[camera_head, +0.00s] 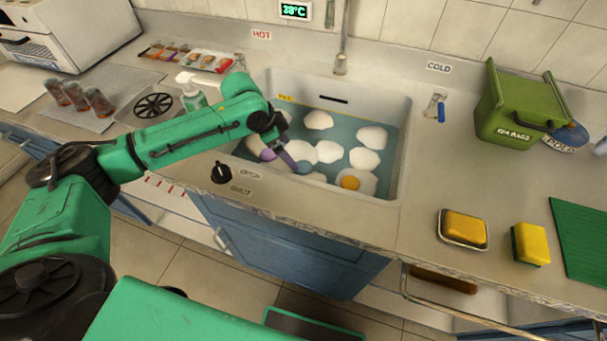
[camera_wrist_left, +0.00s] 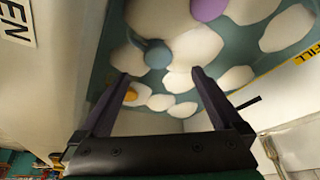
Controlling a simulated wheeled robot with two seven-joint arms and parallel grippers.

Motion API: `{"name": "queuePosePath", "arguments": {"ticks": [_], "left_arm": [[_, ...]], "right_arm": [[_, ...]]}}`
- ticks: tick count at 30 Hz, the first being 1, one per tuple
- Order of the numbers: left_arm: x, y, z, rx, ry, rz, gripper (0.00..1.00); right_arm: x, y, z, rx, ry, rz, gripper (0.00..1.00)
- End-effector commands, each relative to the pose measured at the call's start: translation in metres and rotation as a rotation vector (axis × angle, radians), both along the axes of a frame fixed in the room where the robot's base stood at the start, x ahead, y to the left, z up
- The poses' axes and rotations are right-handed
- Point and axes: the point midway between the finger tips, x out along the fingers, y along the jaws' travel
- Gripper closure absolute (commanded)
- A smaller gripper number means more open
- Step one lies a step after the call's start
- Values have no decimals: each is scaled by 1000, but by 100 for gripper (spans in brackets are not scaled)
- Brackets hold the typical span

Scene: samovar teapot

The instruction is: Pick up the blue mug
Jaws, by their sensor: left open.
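In the head view my left gripper (camera_head: 290,161) reaches down into the sink (camera_head: 396,150) at its left front side. In the wrist view the gripper (camera_wrist_left: 160,76) is open, its two dark fingers apart with nothing held between them. A small rounded blue thing (camera_wrist_left: 158,54), likely the blue mug, sits among white foam lumps just beyond the fingertips. It shows in the head view (camera_head: 303,167) beside the gripper tip. My right gripper is not in view.
A purple thing (camera_head: 267,154) and a yellow one (camera_head: 350,182) also poke out of the foam in the sink. The sink walls surround the gripper. A tap (camera_head: 341,62) rises behind. A green tea-bag bin (camera_head: 515,108) and sponges (camera_head: 531,244) stand right.

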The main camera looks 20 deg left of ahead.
Motion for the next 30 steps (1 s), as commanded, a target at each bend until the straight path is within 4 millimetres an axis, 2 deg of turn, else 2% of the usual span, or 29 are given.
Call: {"name": "queuePosePath", "arguments": {"ticks": [3,6,11,16,19,25,29,30], "left_arm": [[7,-11,-30,0,4,0,0],[13,-18,-51,0,2,-1,0],[17,-24,-69,1,1,-1,0],[23,-35,-101,1,2,-1,0],[26,-38,-111,0,1,0,0],[26,-38,-112,1,1,0,0],[26,-38,-112,1,1,0,50],[26,-38,-112,1,1,0,65]], "right_arm": [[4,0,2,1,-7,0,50],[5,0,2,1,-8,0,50],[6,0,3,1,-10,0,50],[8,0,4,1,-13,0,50],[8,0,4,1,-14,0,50],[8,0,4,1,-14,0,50],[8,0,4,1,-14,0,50],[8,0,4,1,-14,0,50]]}}
